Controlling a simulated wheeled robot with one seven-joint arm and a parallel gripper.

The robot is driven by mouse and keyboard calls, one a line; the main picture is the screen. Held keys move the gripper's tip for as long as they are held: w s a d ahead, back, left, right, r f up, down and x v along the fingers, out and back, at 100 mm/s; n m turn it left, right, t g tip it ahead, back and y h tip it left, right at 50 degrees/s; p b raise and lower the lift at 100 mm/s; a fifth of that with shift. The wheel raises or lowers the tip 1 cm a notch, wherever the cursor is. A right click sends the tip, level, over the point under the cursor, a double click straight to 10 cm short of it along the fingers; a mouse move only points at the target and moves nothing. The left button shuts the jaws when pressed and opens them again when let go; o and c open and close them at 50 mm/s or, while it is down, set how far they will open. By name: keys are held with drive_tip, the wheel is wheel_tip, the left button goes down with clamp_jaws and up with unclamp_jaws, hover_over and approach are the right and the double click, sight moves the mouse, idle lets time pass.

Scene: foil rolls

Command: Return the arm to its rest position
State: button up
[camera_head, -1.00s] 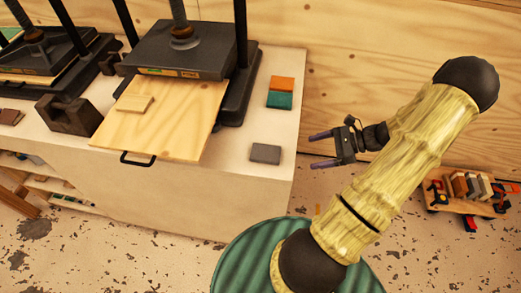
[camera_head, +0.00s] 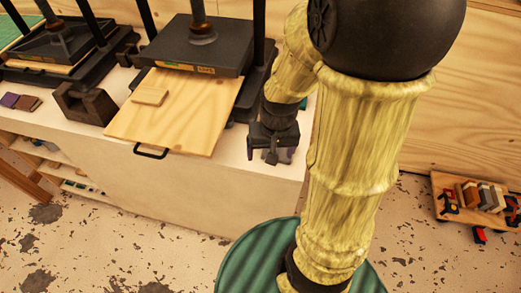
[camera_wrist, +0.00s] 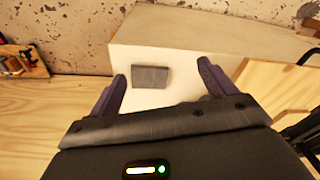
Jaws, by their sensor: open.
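My gripper (camera_head: 273,158) hangs over the right end of the white bench top (camera_head: 232,168) in the head view, close to the bench's front right corner. The wrist view shows my gripper (camera_wrist: 163,76) with its two purple fingers spread apart and nothing held. A grey block (camera_wrist: 150,77) lies on the white surface and appears between the fingers in that view; I cannot tell the height above it. In the head view my gripper and arm hide that block. My upper arm crosses the right half of the head view.
A black press (camera_head: 195,45) stands on the bench, with a pale wooden board (camera_head: 185,115) carrying a small wooden block (camera_head: 150,96). A dark brown holder (camera_head: 85,103) sits left of it.

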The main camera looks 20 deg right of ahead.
drive_tip(key=a+n, duration=0.1)
drive_tip(key=a+r+n+t, duration=0.1)
drive_tip(key=r, duration=0.1)
drive_tip(key=shift+s+a+n, duration=0.25)
drive_tip(key=shift+a+n, duration=0.15)
idle(0.9)
